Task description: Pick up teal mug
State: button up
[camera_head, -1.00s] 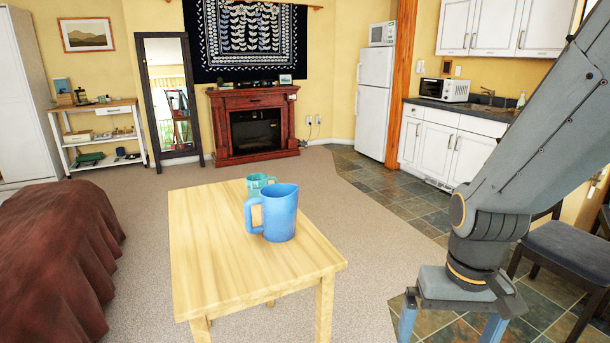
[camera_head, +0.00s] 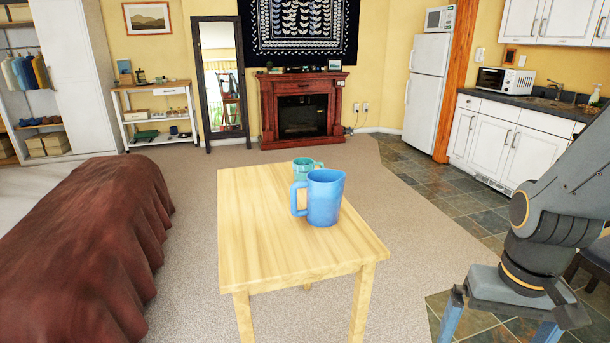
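The teal mug (camera_head: 302,168) stands upright on the far part of a light wooden table (camera_head: 275,240). A larger blue pitcher-like mug (camera_head: 326,197) stands in front of it and hides its lower right part. The teal mug's handle shows at its right, above the blue rim. My gripper (camera_head: 500,326) hangs at the lower right, to the right of the table and well apart from both mugs. Its two blue fingers are spread, with nothing seen between them; their tips run off or near the picture's bottom edge.
A bed or couch under a brown cover (camera_head: 95,250) lies left of the table. A dark chair (camera_head: 595,255) is partly hidden behind my arm at the right. Carpet is clear around the table's left and far sides. A fireplace (camera_head: 303,110) and kitchen counter (camera_head: 540,112) stand at the back.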

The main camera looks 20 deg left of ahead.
aim_at(308, 172)
jog(key=z, duration=0.2)
jog(key=k, duration=0.4)
jog(key=z, duration=0.75)
jog(key=i, duration=1.9)
jog(key=u, duration=0.65)
jog(key=i, duration=1.55)
jog(key=u, duration=1.7)
jog(key=i, duration=0.95)
jog(key=u, duration=1)
jog(key=i, duration=0.6)
